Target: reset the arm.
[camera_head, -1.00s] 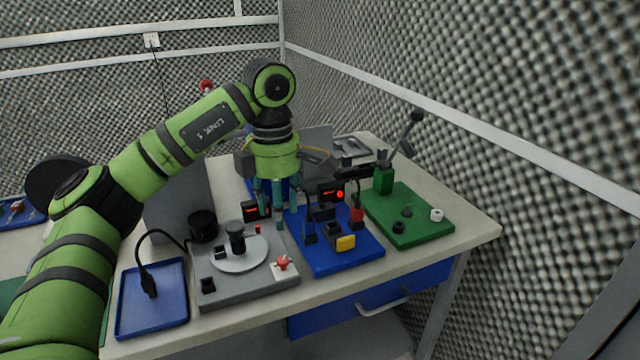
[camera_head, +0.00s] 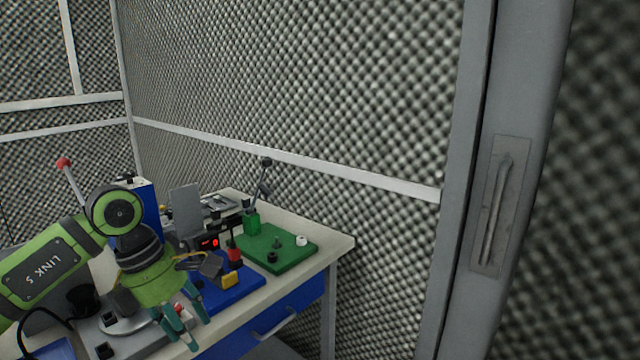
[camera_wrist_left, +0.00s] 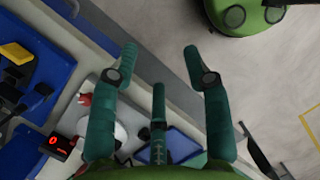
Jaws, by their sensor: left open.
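My left arm is green with black joints and comes in from the left in the head view. Its gripper (camera_head: 186,328) has teal fingers pointing down near the table's front edge. In the left wrist view the fingers (camera_wrist_left: 160,65) are spread apart with nothing between them. Below them show the table's front edge and the floor. The gripper is open and empty. My right gripper is in neither view.
The table (camera_head: 338,244) holds a green board (camera_head: 290,256), a blue board (camera_head: 245,287) with a yellow block, and a grey board (camera_head: 140,345) with a round plate. A blue box (camera_head: 146,200) stands behind. A foam wall and a door handle (camera_head: 497,205) are at right.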

